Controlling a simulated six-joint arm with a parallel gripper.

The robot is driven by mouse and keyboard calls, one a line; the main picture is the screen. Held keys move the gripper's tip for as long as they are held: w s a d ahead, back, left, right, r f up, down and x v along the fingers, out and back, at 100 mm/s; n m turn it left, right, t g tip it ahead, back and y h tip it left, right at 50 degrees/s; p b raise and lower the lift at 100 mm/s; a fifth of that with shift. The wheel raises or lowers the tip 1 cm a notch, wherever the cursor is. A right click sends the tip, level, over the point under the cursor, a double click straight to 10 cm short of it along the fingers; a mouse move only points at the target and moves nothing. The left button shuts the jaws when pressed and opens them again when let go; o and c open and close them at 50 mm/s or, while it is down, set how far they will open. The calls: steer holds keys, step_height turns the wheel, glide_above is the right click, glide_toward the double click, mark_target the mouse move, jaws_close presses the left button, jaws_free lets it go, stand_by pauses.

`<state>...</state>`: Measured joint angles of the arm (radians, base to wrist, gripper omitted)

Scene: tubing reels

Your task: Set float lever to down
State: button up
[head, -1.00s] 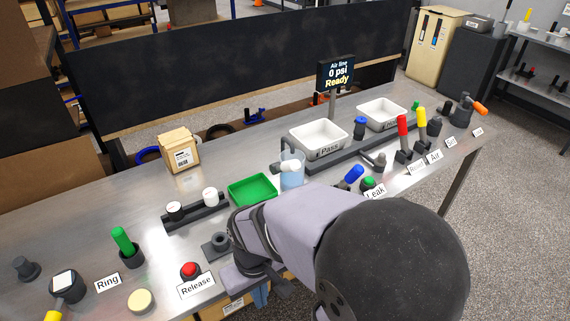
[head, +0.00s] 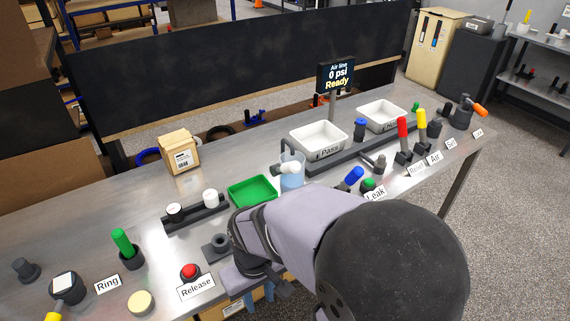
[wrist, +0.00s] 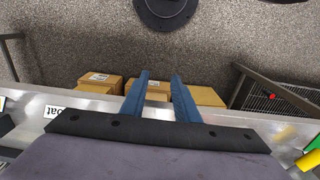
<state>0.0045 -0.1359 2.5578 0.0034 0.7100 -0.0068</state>
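I cannot make out the float lever itself in either view. A white label reading "oat", its left part cut off, shows at the left in the wrist view (wrist: 58,112). In the wrist view my gripper (wrist: 159,78) has two blue fingers standing apart, with nothing between them. The fingers point past the bench edge, over the floor and boxes. In the head view my own arm covers the front middle of the bench and hides most of the gripper.
A Release button (head: 190,271), a green tray (head: 252,190) and a clear container with a white fitting (head: 291,175) stand near my arm. Red (head: 403,133) and yellow (head: 421,124) levers stand to the right. Cardboard boxes (wrist: 100,82) lie below the bench edge.

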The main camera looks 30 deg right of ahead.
mark_target(292, 166)
steer(key=shift+o, duration=1.3)
steer(key=w+d+r+m+t+p, duration=0.1)
steer(key=w+d+r+t+p, duration=0.1)
steer(key=w+r, duration=0.2)
steer(key=w, duration=0.3)
steer(key=shift+w+r+t, duration=0.15)
steer(key=shift+r+t, duration=0.05)
steer(key=shift+t, duration=0.2)
steer(key=w+d+r+m+t+p, duration=0.1)
steer(key=w+d+r, duration=0.3)
steer(key=d, duration=0.2)
steer(key=w+d+r+m+t+p, duration=0.1)
steer(key=w+d+r+p, duration=0.1)
steer(key=w+d+r, duration=0.2)
steer(key=w+d+r+m+t+h+p, duration=0.1)
steer(key=w+d+r, duration=0.4)
steer(key=d, duration=0.4)
steer(key=shift+d+r+t, duration=0.3)
steer(key=shift+d+r, duration=0.1)
steer(key=shift+s+d+n+g+y, duration=0.3)
steer(key=shift+s+d+g+y, duration=0.1)
steer(key=shift+y, duration=0.1)
steer(key=shift+s+d+r+n+g+y, duration=0.1)
steer(key=shift+s+d+n+g+y, duration=0.05)
steer(key=shift+s+n+g+y, duration=0.15)
steer(key=shift+s+d+r+n+g+y, duration=0.1)
steer(key=shift+s+n+g+y, duration=0.1)
steer(key=shift+s+y, duration=0.2)
steer(key=shift+p+x, duration=1.3)
steer(key=shift+x, duration=2.4)
